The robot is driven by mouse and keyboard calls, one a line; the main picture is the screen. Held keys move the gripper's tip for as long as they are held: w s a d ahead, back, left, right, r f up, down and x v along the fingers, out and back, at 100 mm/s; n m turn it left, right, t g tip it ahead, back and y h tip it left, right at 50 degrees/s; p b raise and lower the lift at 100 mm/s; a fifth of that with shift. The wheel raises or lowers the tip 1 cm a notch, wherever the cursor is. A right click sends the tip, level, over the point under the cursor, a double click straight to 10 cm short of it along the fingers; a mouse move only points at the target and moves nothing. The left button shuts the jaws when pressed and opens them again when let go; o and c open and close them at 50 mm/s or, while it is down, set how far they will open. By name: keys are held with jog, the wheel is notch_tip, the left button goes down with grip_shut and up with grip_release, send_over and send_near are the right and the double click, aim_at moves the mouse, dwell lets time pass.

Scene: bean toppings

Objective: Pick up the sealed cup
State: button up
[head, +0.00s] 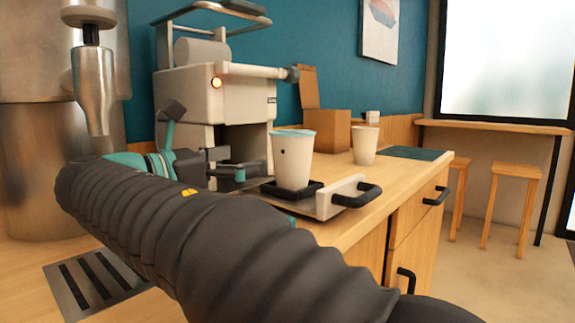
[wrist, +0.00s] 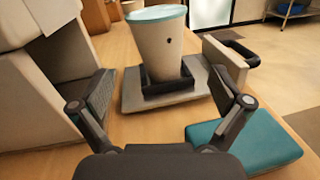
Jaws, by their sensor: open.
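The sealed cup (head: 293,160) is white with a teal top and a small dark mark. It stands upright in a dark holder (head: 292,190) on a grey tray with a black-gripped handle. In the wrist view the cup (wrist: 160,50) is straight ahead, beyond my fingers. My gripper (wrist: 168,100) is open and empty, with one finger on each side of the view and the cup's holder between and beyond them. In the head view my gripper (head: 205,170) is left of the cup, partly hidden by my arm and against the machine behind it.
A white machine (head: 222,100) stands left of the cup. A second white cup (head: 364,146), a brown box (head: 322,130) and a dark green mat (head: 414,153) are farther along the counter. A teal pad (wrist: 245,143) lies at the right in the wrist view.

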aim_at(279, 160)
jog(key=shift+s+a+f+g, duration=0.2)
jog(key=shift+a+f, duration=0.05)
jog(key=shift+a, duration=0.15)
jog(key=shift+s+a+f+g, duration=0.15)
jog(key=shift+a+f+g, duration=0.1)
jog(key=shift+a, duration=0.15)
jog(key=b+x, duration=0.1)
jog(key=x, duration=0.6)
jog(key=shift+d, duration=0.2)
jog(key=shift+r+b+x, duration=0.1)
jog(key=shift+b+x, duration=0.35)
jog(key=shift+x, duration=1.1)
jog(key=shift+r+b+x, duration=0.15)
jog(key=shift+b+x, duration=0.3)
jog(key=shift+x, duration=1.15)
jog(key=shift+w+a, duration=0.15)
jog(key=c, duration=1.5)
jog(key=shift+r, duration=0.1)
